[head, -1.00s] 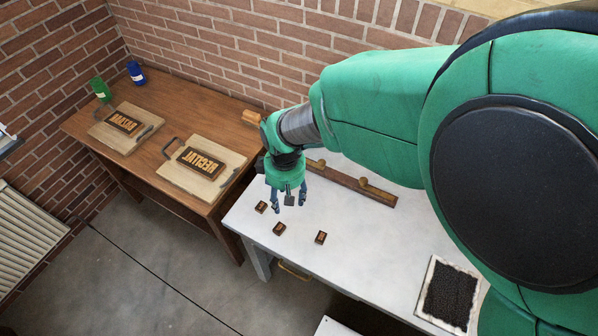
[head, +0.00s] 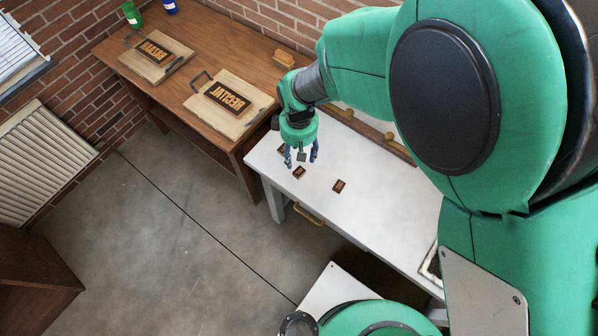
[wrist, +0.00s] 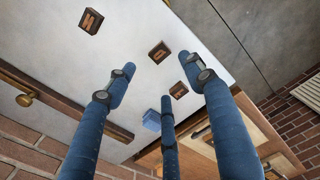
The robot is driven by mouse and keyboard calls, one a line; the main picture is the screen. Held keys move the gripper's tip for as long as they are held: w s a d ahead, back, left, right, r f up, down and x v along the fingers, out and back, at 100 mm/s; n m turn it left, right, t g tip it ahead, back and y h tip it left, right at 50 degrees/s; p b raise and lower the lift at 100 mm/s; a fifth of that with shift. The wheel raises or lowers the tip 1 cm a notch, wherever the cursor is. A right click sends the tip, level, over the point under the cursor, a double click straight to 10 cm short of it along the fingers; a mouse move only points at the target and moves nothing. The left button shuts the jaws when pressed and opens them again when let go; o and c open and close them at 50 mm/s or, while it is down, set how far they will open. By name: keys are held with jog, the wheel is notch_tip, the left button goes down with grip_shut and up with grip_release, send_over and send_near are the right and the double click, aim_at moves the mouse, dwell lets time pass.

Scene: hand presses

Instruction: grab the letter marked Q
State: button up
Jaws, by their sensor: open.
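Three small dark letter blocks lie on the white table. In the head view they are a left block (head: 281,149) partly hidden by my gripper, a middle block (head: 299,172) and a right block (head: 339,186). In the wrist view, the middle block (wrist: 159,52) has a rounded letter that may be the Q, too small to be sure. Another block (wrist: 91,21) looks like M or H, and the third (wrist: 179,90) is unclear. My gripper (head: 301,158) has its blue fingers spread, empty, pointing down above the table close to the left and middle blocks.
A wooden rail with knobs (wrist: 60,105) runs along the table's back edge. A light blue block (wrist: 152,121) shows beside one finger. A brown bench (head: 205,68) with two letter plates on boards stands to the left. The table's front is clear.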

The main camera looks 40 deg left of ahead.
send_over(299, 171)
jog(key=shift+f, duration=2.65)
jog(key=shift+f+b, duration=0.5)
jog(key=shift+f, duration=2.1)
jog(key=c, duration=1)
